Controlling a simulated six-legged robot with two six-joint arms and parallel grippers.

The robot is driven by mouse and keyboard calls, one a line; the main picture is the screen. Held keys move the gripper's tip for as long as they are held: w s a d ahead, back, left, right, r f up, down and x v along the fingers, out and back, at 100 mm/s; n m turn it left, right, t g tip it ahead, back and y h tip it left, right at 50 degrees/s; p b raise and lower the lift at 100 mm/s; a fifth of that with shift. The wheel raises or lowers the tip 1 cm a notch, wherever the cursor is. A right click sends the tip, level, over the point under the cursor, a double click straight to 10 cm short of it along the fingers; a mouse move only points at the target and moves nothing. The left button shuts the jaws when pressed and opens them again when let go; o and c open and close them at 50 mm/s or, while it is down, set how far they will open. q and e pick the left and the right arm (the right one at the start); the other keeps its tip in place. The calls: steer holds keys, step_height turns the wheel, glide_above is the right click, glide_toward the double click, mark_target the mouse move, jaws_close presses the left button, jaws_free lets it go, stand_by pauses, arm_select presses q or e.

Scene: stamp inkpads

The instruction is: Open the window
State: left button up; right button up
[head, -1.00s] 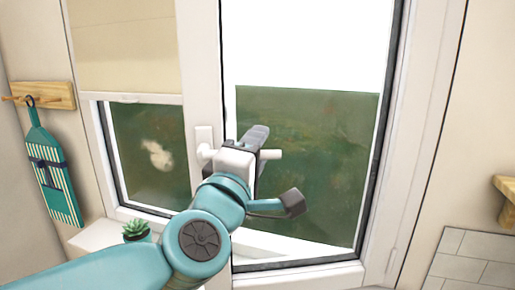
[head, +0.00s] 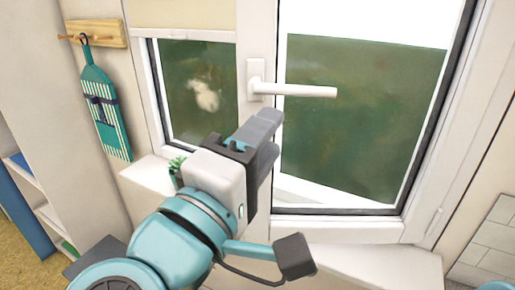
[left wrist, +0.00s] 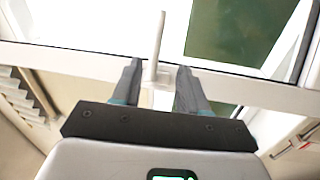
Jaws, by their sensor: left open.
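The window (head: 340,229) has a white sash with a large pane. Its white handle (head: 300,90) lies level, with its grip pointing right from the plate on the left side of the sash. I cannot tell from the picture whether the sash is ajar. My left gripper (head: 265,128) is open and empty, a little below the handle in the head view. In the left wrist view, the handle (left wrist: 156,38) lies between the directions of the two spread fingers, mostly beyond their tips. Contact with it is not clear. My right gripper is out of view.
A narrower pane (head: 195,95) with a blind above is left of the sash. A small plant (head: 176,168) stands on the sill (head: 148,172), partly behind my gripper. A striped teal board (head: 107,115) hangs from a wooden rack (head: 92,34). White shelves stand at far left.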

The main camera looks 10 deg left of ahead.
arm_select(q)
steer(key=shift+s+a+f, duration=0.15)
steer(key=shift+s+a, duration=0.05)
steer(key=shift+s, duration=0.5)
